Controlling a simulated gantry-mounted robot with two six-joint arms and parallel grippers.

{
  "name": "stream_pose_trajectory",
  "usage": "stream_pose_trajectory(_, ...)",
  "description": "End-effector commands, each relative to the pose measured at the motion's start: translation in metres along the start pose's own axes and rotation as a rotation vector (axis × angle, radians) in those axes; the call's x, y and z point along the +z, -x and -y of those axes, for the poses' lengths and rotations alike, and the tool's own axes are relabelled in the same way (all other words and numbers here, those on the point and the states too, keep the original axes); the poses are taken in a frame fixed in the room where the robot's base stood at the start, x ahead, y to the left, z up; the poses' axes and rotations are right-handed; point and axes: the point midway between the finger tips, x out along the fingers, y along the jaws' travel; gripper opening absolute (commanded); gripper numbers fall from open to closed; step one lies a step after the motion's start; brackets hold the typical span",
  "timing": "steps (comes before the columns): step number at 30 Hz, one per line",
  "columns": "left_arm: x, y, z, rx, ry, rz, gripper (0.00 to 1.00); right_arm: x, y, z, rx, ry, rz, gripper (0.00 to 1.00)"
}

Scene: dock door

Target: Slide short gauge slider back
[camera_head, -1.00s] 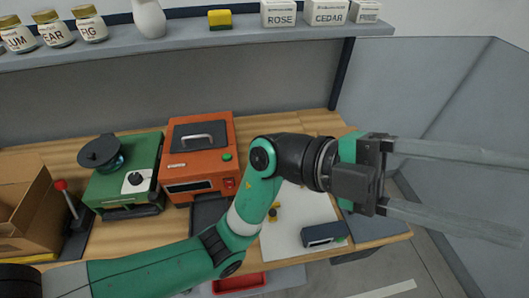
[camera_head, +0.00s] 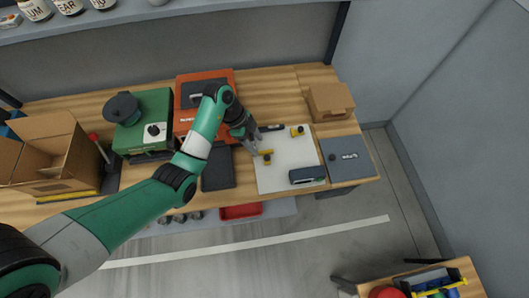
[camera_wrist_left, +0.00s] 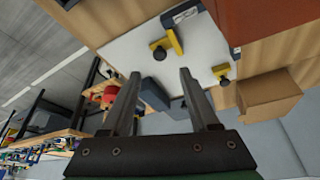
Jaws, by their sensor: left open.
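Two yellow sliders with black knobs sit on a white board (camera_head: 288,178) on the bench. One yellow slider (camera_head: 267,157) is near the board's left side and the other (camera_head: 298,131) near its back edge. I cannot tell which is the short gauge slider. They also show in the left wrist view, one at the top (camera_wrist_left: 175,41) and one at the right (camera_wrist_left: 221,70). My left gripper (camera_head: 256,143) is open, empty and close to the left-side slider. In the wrist view its fingers (camera_wrist_left: 160,72) stand apart below the sliders. My right gripper is out of view.
A dark blue stapler-like block (camera_head: 307,175) lies at the board's front edge. An orange machine (camera_head: 190,118) and a green machine (camera_head: 160,107) stand to the left. A cardboard box (camera_head: 330,101) is behind right, a grey plate (camera_head: 347,158) right.

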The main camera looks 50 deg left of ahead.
Motion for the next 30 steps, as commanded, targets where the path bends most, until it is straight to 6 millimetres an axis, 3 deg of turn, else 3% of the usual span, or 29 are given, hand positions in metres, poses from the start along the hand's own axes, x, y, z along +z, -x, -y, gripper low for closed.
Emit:
stream_pose_trajectory(3,0.001,-0.034,-0.001,0.004,-0.001,0.001,0.61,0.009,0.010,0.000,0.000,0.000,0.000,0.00)
stream_pose_trajectory(9,0.001,-0.070,0.000,0.001,-0.001,0.001,0.61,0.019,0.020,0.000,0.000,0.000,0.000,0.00)
stream_pose_trajectory(13,0.000,-0.080,0.000,0.000,-0.001,0.001,0.61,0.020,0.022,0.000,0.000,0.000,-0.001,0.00)
stream_pose_trajectory(21,-0.001,-0.081,0.000,-0.002,-0.002,0.000,0.61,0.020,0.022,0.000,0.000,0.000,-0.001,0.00)
stream_pose_trajectory(30,-0.001,-0.081,0.000,-0.001,-0.002,0.000,0.09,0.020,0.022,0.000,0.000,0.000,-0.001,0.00)
